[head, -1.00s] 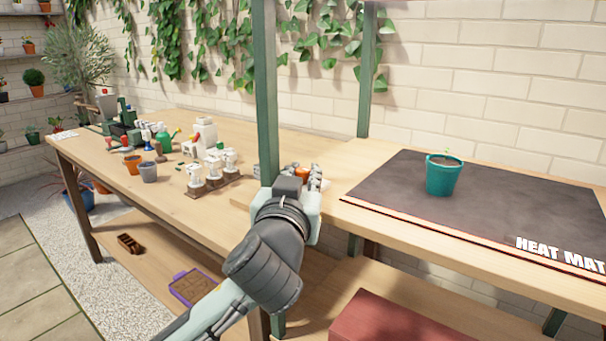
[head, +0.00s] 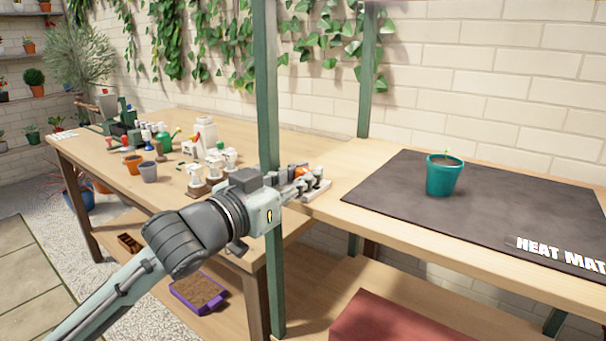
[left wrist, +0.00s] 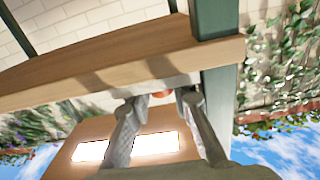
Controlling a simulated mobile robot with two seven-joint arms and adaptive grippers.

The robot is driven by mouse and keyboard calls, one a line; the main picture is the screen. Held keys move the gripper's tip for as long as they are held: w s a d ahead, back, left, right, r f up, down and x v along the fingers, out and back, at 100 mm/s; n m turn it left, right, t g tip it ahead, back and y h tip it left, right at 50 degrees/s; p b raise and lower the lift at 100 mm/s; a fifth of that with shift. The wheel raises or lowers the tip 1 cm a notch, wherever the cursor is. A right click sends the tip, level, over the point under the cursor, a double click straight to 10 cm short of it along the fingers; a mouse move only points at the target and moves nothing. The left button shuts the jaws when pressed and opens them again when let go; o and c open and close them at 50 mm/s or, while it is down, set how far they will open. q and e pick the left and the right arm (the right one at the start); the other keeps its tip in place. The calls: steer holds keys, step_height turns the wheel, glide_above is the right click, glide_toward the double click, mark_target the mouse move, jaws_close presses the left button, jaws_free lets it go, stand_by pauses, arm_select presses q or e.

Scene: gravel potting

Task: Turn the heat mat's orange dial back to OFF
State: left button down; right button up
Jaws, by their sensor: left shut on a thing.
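The orange dial (head: 301,172) shows in small part between the fingers of my left gripper (head: 305,181), at the left end of the right-hand bench. My left gripper is shut on it. In the left wrist view a sliver of the orange dial (left wrist: 161,94) shows between the two fingertips (left wrist: 160,98). A pale control box (head: 318,191) sits under the fingers; its markings cannot be read. The dark heat mat (head: 380,195) lies flat on the bench, and no red line shows along its front edge. My right gripper is not in view.
A teal pot (head: 443,176) with a seedling stands on the mat. A green post (head: 268,100) rises close beside my left gripper. The left workbench (head: 110,185) holds pots, bottles and white-topped items. A red box (head: 390,320) is below the right bench.

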arm_select(q)
steer(key=shift+h, duration=0.3)
steer(key=c, duration=1.6)
jaws_free()
steer(key=shift+w, duration=0.1)
